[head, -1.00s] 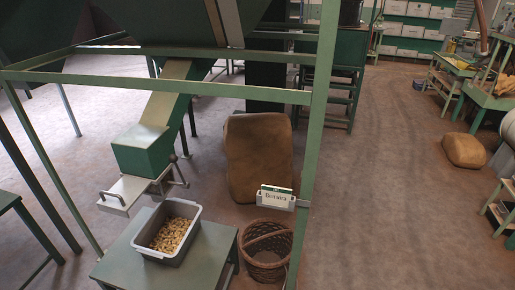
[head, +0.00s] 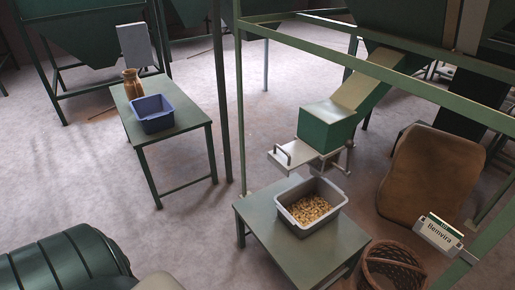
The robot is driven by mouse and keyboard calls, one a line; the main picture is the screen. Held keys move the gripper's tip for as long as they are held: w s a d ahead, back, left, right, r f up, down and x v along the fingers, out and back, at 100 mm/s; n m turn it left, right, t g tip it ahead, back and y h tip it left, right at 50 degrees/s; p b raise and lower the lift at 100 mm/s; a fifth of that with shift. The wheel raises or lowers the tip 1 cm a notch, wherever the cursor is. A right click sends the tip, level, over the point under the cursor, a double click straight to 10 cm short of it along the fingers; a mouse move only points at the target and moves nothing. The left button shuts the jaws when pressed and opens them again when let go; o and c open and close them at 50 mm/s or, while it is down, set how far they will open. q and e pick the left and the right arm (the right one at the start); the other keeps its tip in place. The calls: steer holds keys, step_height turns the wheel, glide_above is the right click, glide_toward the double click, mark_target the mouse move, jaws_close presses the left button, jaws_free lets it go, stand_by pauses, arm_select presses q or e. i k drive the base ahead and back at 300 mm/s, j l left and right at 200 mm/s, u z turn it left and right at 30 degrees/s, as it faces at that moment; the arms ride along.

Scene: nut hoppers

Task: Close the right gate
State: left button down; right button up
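A pale metal gate plate (head: 283,160) with a dark bar handle (head: 283,153) sticks out to the left from under the green chute box (head: 326,126). A lever fitting (head: 338,160) shows at the box's right underside. Below, a grey tub (head: 302,218) holding nuts (head: 308,209) stands on a green table (head: 262,232). I see no nuts falling; the chute mouth itself is hidden. Neither of my grippers is in view.
Green frame posts (head: 239,110) and a rail (head: 400,75) stand around the chute. A basket (head: 392,262), brown sack (head: 432,175) and "Benvira" sign (head: 440,235) are at right. Another table (head: 185,128) with a blue tub (head: 152,122) is at left. Floor between the tables is clear.

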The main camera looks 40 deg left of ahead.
mark_target(286, 158)
steer(key=u, duration=1.05)
